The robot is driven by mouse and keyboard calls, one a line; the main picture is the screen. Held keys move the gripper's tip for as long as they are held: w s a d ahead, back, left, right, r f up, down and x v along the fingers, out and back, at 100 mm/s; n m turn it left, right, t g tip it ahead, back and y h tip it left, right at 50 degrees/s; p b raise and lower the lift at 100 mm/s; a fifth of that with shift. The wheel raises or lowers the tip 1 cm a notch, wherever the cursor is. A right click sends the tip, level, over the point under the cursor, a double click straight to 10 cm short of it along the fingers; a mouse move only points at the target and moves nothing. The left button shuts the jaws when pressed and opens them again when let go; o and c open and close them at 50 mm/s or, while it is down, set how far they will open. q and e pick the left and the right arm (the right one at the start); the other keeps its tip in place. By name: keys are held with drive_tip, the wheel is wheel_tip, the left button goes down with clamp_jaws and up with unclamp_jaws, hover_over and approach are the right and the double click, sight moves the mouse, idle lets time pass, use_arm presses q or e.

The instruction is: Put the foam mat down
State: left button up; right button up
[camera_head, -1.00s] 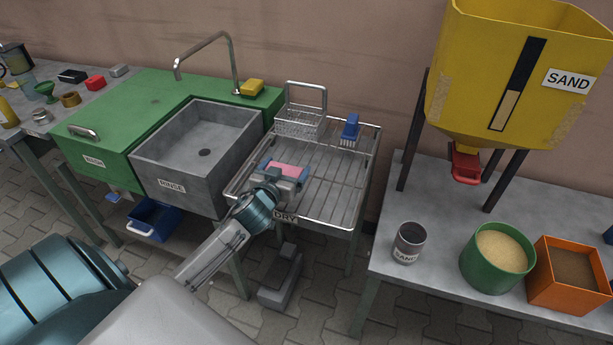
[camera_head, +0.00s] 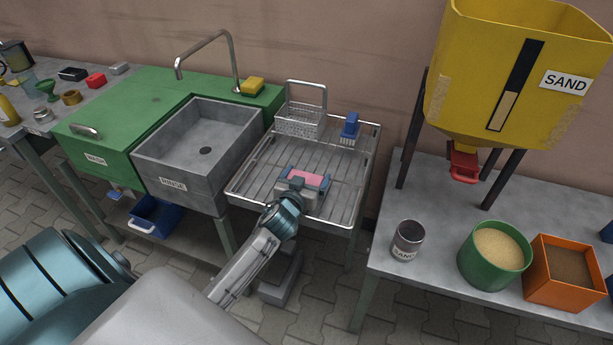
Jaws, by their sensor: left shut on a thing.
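My left gripper (camera_head: 301,185) is shut on a pink foam mat (camera_head: 308,179). It holds the mat over the front right part of the wire drying rack (camera_head: 270,170). Only the mat's pink top shows between the fingers. I cannot tell whether the mat touches the rack's wires. My right gripper is not in view.
On the rack, a wire basket (camera_head: 300,122) stands at the back left and a blue brush (camera_head: 350,127) at the back right. The grey rinse sink (camera_head: 160,152) is to the left. A sand table (camera_head: 445,215) with a can (camera_head: 408,240) is to the right. The rack's middle is clear.

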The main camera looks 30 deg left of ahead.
use_arm(q)
drive_tip(key=shift+f, duration=0.1)
drive_tip(key=o, duration=0.7)
